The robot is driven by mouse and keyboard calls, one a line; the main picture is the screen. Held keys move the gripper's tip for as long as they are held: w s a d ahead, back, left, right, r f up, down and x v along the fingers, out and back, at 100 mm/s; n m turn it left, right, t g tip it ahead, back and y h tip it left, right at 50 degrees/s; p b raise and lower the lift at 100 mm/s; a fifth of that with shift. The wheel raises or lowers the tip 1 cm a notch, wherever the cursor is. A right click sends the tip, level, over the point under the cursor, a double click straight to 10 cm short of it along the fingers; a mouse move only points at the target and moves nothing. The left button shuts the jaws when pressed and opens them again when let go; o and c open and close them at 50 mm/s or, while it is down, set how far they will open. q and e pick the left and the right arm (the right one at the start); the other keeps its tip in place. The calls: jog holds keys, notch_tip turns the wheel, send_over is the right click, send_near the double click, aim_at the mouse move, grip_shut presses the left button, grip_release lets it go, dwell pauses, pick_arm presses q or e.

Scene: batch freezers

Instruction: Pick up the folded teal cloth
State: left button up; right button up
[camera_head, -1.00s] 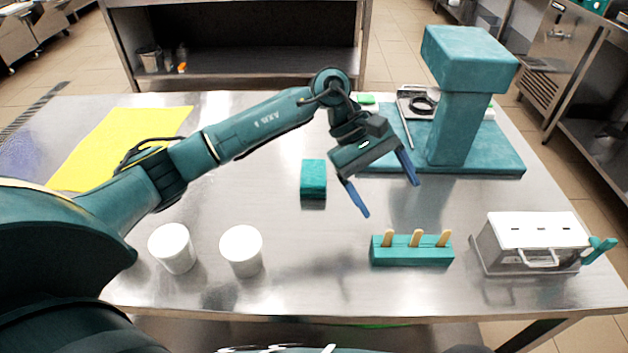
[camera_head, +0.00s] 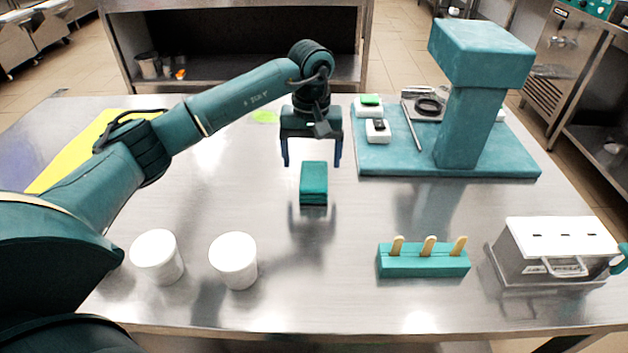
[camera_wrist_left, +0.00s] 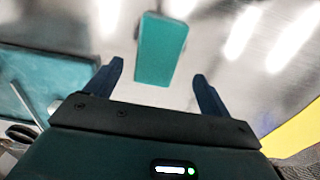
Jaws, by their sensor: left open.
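The folded teal cloth (camera_head: 313,185) lies as a small thick block on the metal table, near the middle of the head view. My left gripper (camera_head: 311,163) is open and empty, its two blue fingers pointing down just behind and above the cloth. In the left wrist view the cloth (camera_wrist_left: 162,50) lies beyond the fingertips, roughly centred between the two fingers of the left gripper (camera_wrist_left: 157,72). The fingers are apart from it. My right gripper does not show.
Two white cups (camera_head: 156,257) (camera_head: 233,260) stand at the front left. A teal holder with wooden sticks (camera_head: 423,261) and a white-lidded metal box (camera_head: 555,251) are at the front right. A teal stand (camera_head: 464,120) rises at the back right. A yellow sheet (camera_head: 60,165) lies left.

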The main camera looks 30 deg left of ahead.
aim_at(314, 173)
pick_arm(q)
jog(key=f, duration=0.4)
jog(key=shift+s+d, duration=0.2)
jog(key=shift+d, duration=0.2)
jog(key=shift+f, duration=0.55)
jog(key=shift+c, duration=0.3)
jog(key=c, duration=1)
jog(key=shift+r, duration=0.1)
notch_tip(314, 173, up, 10)
jog(key=shift+f, duration=0.1)
